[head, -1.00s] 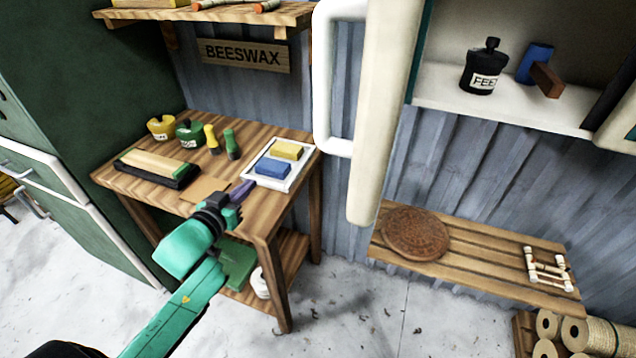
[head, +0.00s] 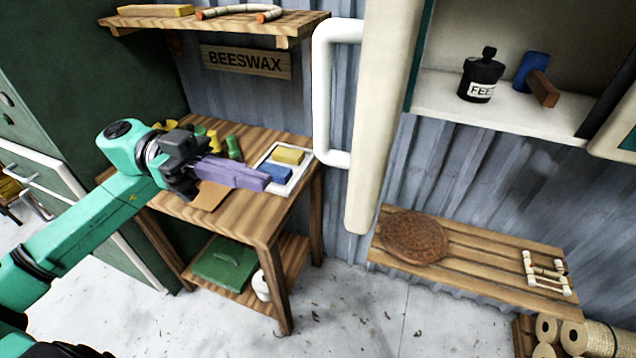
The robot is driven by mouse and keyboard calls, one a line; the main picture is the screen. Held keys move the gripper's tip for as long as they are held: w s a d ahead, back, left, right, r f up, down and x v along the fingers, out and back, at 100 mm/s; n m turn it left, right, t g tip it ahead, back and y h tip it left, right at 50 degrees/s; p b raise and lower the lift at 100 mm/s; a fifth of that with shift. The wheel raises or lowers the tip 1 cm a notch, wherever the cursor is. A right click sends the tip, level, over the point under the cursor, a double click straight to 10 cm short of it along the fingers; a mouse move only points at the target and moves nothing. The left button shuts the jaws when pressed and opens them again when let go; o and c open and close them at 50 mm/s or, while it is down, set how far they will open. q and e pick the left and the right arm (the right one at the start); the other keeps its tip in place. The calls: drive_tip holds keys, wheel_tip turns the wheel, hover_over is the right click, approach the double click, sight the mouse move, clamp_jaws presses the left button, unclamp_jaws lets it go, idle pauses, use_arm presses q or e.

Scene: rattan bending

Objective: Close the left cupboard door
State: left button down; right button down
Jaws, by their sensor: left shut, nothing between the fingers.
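The left cupboard door (head: 384,110) is cream and stands wide open, seen nearly edge-on at the left of the cupboard (head: 500,115). Its white bar handle (head: 323,95) sticks out on the door's left side. My left gripper (head: 266,181) is shut and empty, its purple fingers pointing right. In the picture it overlaps the wooden table and the tray's left side, to the left of and below the handle, apart from the door. My right gripper is not in view.
A wooden table (head: 240,225) holds a white tray (head: 300,172) with yellow and blue blocks. A slatted bench (head: 475,262) is below. A shelf (head: 215,22) is above the table.

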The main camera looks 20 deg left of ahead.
sight(345, 204)
use_arm(q)
drive_tip(key=d+p, duration=0.1)
drive_tip(key=d, duration=0.2)
drive_tip(key=d+p, duration=0.1)
drive_tip(key=d, duration=0.1)
drive_tip(key=d+p, duration=0.1)
drive_tip(key=d, duration=0.2)
drive_tip(key=shift+s+d+r, duration=0.25)
drive_tip(key=shift+d+r, duration=0.05)
drive_tip(key=shift+d+f, duration=0.25)
drive_tip(key=shift+d, duration=0.25)
